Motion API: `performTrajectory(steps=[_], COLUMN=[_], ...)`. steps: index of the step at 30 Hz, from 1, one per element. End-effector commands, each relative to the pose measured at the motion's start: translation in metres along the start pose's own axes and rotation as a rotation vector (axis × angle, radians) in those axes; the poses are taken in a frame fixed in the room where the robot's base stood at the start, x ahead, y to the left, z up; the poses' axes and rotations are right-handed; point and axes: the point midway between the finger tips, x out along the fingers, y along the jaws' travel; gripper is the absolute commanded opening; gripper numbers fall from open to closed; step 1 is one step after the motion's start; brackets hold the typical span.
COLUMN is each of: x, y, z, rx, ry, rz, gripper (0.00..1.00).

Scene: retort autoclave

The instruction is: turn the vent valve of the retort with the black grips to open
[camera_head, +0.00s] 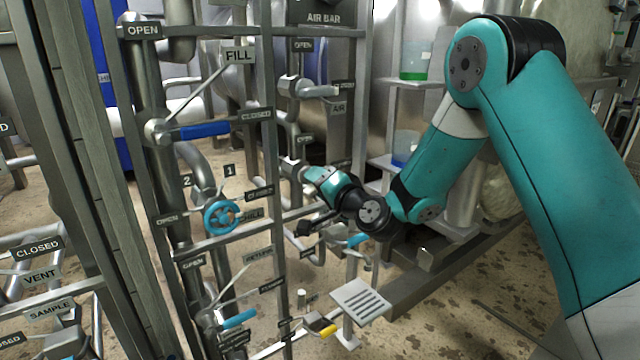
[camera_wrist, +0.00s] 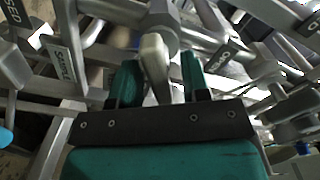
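In the wrist view, my gripper (camera_wrist: 160,88) has its two teal fingers apart, one on each side of a pale grey lever (camera_wrist: 154,60) that comes off a grey valve body (camera_wrist: 163,25). I see gaps beside the lever; its near end is hidden behind my gripper's dark front plate. In the head view, my gripper (camera_head: 312,174) reaches left to a valve (camera_head: 291,168) on the farther pipe rack. Its fingertips are too small to tell apart there. A dark grip (camera_head: 308,227) shows just below it. I cannot read a vent sign at this valve.
The nearer rack has a blue-gripped FILL lever (camera_head: 205,130) and a blue handwheel (camera_head: 220,216). A VENT sign (camera_head: 40,276) hangs on the left rack. A SAMPLE sign (camera_wrist: 66,66) is left of my gripper. Bars and pipes crowd both sides; open floor (camera_head: 500,285) lies right.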

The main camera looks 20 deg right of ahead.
Motion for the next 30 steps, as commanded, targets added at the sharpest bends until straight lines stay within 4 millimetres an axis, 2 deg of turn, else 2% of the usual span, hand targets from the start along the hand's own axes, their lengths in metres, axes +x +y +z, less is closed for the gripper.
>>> performTrajectory(steps=[5, 8, 14, 22, 30], x=[-0.001, -0.009, -0.049, -0.12, -0.138], y=[0.001, 0.003, 0.009, 0.008, 0.003], z=[0.0, 0.001, 0.003, 0.003, 0.004], rx=[0.0, 0.002, 0.003, 0.001, -0.01], ry=[0.0, 0.0, 0.003, 0.006, -0.003], rz=[0.0, 0.002, 0.003, 0.001, -0.014], gripper=[0.43, 0.43, 0.43, 0.43, 0.43])
